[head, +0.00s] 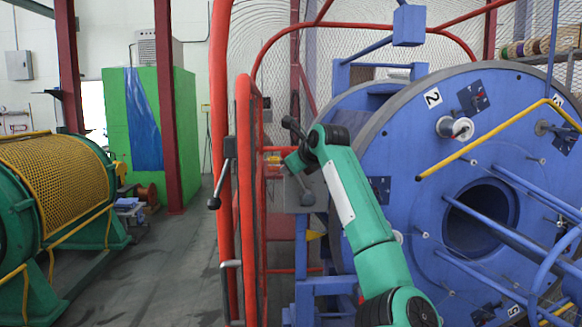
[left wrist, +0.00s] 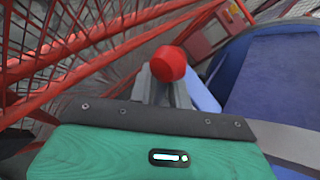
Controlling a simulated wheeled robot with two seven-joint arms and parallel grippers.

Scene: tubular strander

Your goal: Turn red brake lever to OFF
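A red round knob (left wrist: 166,64), which looks like the end of the red brake lever, shows in the left wrist view. My left gripper (left wrist: 166,88) has its two grey fingers close together at the knob, one on each side, with only a narrow gap between them. It looks shut on the lever; the knob covers the fingertips. In the head view the green arm reaches up from below to a grey control box (head: 300,191) beside the blue drum; I take it for my left arm. The red knob is not clear there. My right gripper is not in view.
The blue strander drum (head: 400,140) with yellow and blue bars stands close on the right. A red guard frame (head: 244,200) with mesh rises just left of the control box. A green machine (head: 70,190) stands at the left, with bare floor (head: 180,270) between.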

